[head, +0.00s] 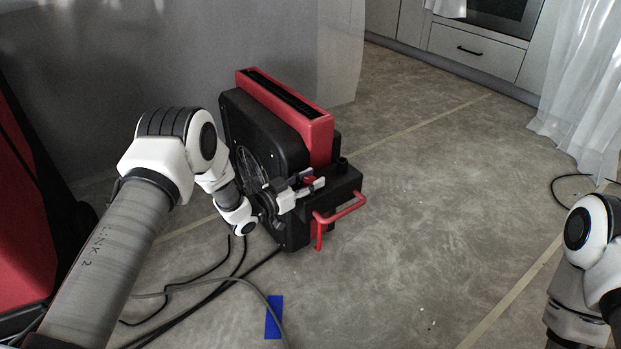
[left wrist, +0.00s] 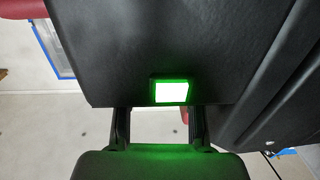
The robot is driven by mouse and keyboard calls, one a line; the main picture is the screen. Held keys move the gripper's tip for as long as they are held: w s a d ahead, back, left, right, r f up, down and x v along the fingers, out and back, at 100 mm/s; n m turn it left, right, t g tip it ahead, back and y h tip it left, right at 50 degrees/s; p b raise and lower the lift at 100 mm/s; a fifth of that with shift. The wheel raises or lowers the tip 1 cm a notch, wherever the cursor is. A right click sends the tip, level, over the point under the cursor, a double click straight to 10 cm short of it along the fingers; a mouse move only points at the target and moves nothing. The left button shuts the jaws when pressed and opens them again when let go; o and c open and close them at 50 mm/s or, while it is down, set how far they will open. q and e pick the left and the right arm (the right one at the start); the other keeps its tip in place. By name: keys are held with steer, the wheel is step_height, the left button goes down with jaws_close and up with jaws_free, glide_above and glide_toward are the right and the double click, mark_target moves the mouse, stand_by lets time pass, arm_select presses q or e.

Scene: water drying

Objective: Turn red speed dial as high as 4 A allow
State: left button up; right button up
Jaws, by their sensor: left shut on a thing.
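The black and red drying machine (head: 322,142) stands on the floor left of centre in the head view. My left gripper (head: 306,183) is at the top of its black front housing, shut on a small red piece that looks like the red speed dial (head: 310,179); the fingers hide most of it. In the left wrist view, a bright green lit square (left wrist: 171,91) sits on the machine's black panel, just beyond my left gripper (left wrist: 158,120). The fingertips and what is between them are hidden there. No current reading is legible. My right arm shows at right, but its gripper is out of view.
A red handle (head: 340,207) sticks out from the machine's front. Dark cables (head: 210,280) and a blue strip (head: 273,317) lie on the floor below.

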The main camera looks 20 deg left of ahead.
arm_select(q)
steer(key=shift+f, duration=0.1)
steer(key=o, duration=0.9)
steer(key=v, duration=1.2)
